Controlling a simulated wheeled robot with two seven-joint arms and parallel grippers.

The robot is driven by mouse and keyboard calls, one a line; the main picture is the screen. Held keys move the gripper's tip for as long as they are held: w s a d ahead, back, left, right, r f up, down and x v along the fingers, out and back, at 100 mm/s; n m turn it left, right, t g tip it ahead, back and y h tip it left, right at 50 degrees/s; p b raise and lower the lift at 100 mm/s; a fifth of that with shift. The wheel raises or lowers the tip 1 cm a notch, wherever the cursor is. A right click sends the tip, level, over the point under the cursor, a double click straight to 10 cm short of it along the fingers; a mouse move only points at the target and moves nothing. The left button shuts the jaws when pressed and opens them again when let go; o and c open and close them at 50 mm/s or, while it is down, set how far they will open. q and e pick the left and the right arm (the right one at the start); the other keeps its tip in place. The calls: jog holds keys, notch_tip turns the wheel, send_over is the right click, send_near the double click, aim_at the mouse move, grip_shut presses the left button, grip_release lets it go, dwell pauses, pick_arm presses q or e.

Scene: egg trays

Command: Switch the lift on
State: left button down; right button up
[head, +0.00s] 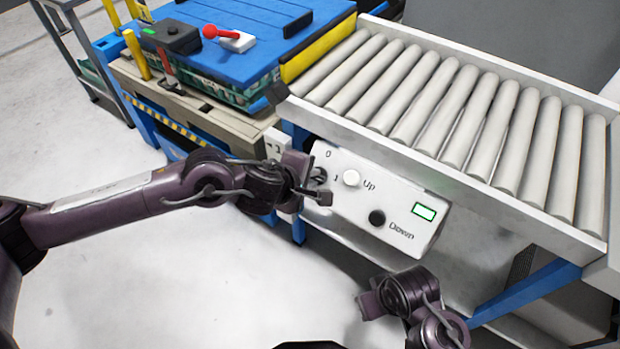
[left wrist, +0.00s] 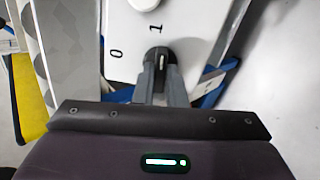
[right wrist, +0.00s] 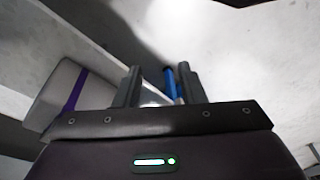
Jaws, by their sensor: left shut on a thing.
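The white lift control panel (head: 395,228) hangs under the roller conveyor. It has a dark rotary switch (head: 320,174) by the marks 0 and 1, a white Up button (head: 351,178), a black Down button (head: 377,217) and a green-framed window (head: 424,212). My left gripper (head: 309,182) is shut on the rotary switch. In the left wrist view the switch (left wrist: 158,56) sits between the fingertips, its pale mark roughly towards the 1. My right gripper (head: 372,303) is open and empty below the panel; its spread fingers show in the right wrist view (right wrist: 158,88).
The roller conveyor (head: 440,90) runs above the panel. A blue-topped stack (head: 230,60) with a red-knobbed lever (head: 225,36) stands at the back left. A blue leg (head: 525,290) slants below the conveyor. The pale floor at left is clear.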

pick_arm(q)
jog(key=shift+f+b, duration=0.1)
jog(key=shift+b, duration=0.2)
jog(key=shift+m+b, duration=0.35)
jog(key=shift+m, duration=0.05)
jog(key=shift+m+b, duration=0.3)
jog(key=shift+b, duration=0.2)
jog(key=c, duration=1.8)
grip_release()
jog(key=shift+c, duration=0.2)
jog(key=o, duration=0.4)
jog(key=shift+o, duration=0.2)
pick_arm(e)
jog(key=a, duration=0.1)
jog(key=w+t, duration=0.1)
jog(key=a+y, duration=0.1)
jog(key=shift+w+a+f+t, duration=0.15)
jog(key=shift+a+f+t, duration=0.1)
jog(key=shift+a+t, duration=0.15)
jog(key=shift+d, duration=0.1)
